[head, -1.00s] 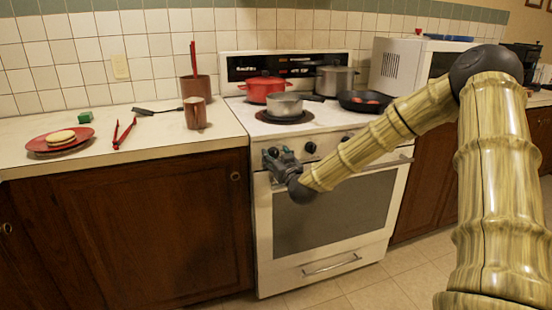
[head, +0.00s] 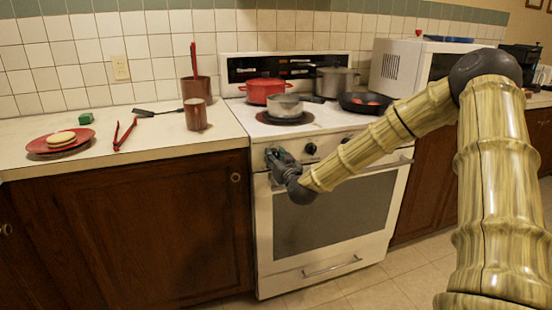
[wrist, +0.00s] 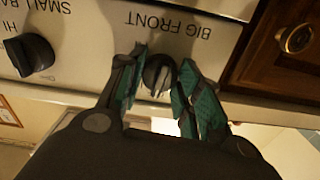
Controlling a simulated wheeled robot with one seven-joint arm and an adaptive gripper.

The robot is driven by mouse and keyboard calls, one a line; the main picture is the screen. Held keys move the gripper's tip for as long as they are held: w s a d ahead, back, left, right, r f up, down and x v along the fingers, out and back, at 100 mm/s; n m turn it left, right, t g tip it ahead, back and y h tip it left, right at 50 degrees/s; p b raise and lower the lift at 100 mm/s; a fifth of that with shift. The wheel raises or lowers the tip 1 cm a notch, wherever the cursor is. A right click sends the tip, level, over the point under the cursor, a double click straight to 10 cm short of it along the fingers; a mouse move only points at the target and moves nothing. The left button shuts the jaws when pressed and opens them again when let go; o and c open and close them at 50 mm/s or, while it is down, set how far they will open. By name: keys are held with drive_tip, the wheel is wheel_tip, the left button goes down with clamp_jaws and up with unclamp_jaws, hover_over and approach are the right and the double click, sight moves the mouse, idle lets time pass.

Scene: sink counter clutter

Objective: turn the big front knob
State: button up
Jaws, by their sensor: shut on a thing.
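The big front knob (wrist: 158,76) is a black dial with a pale pointer, under the upside-down "BIG FRONT" label in the wrist view. My gripper (wrist: 160,90) has its teal-padded fingers on either side of this knob and is shut on it. In the head view my gripper (head: 275,157) is at the left end of the stove's front panel and hides the knob. The stove (head: 330,210) is white with a dark oven window.
Another black knob (wrist: 30,54), partly labelled "SMALL BA", sits beside it in the wrist view. The oven handle (head: 385,165) runs below the panel. A grey pot (head: 285,106), a red pot (head: 264,91) and a black pan (head: 365,103) stand on the stovetop.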

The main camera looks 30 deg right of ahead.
drive_tip(key=o, duration=1.1)
drive_tip(key=shift+d, duration=0.1)
drive_tip(key=shift+c, duration=0.2)
drive_tip(key=shift+s, duration=0.15)
drive_tip(key=v, duration=1.1)
drive_tip(key=shift+s, duration=0.4)
